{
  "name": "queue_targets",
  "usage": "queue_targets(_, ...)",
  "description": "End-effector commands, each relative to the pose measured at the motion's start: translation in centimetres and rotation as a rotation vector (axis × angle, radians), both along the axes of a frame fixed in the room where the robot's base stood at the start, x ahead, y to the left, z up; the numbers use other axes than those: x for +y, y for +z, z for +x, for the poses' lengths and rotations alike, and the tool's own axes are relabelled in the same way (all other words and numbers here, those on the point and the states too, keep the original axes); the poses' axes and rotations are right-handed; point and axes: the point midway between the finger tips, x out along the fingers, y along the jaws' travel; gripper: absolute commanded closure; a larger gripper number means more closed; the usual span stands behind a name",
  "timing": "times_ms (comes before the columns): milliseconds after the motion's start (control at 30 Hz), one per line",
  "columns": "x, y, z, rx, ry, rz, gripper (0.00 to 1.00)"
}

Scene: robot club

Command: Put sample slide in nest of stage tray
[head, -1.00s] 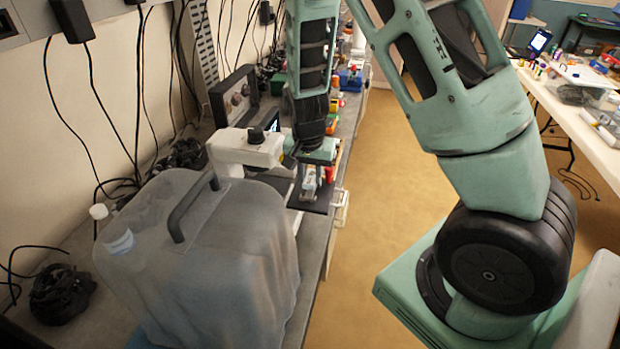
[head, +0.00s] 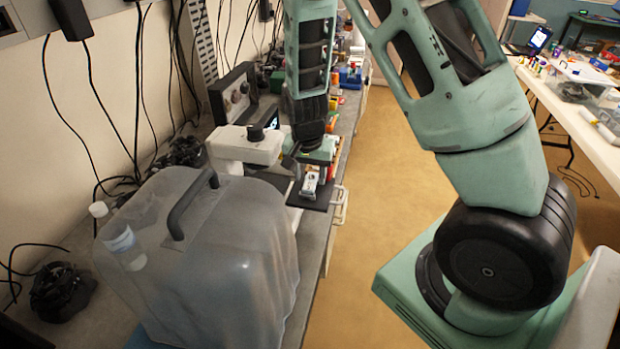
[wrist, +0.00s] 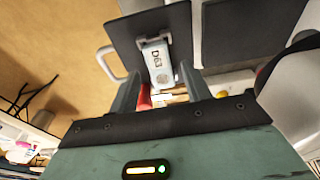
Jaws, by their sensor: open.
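The sample slide (wrist: 158,64) is a pale strip with a dark printed label. In the wrist view it lies at the black stage tray (wrist: 131,28), with its far end at a small grey metal bracket that looks like the nest. How fully it is seated I cannot tell. My gripper (wrist: 162,78) is open, with one finger on each side of the slide's near end and gaps visible. In the head view my gripper (head: 318,163) is just above the stage tray (head: 312,201), and the slide (head: 309,187) shows small and pale below it.
A white microscope (head: 243,148) stands left of the tray. A large translucent jerrycan (head: 225,250) fills the near bench. A grey instrument box (head: 235,93) and coloured items stand farther back.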

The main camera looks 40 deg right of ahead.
Motion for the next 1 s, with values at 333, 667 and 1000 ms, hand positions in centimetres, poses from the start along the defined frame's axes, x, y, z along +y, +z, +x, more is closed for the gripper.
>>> queue_targets(333, 1.0, 6.8, -0.5, -0.006, 0.002, 0.002, 0.52)
queue_targets(667, 1.2, 10.1, -0.9, -0.002, -0.001, 0.001, 0.52)
queue_targets(1000, 1.2, 10.2, -0.9, -0.001, -0.001, 0.001, 0.52)
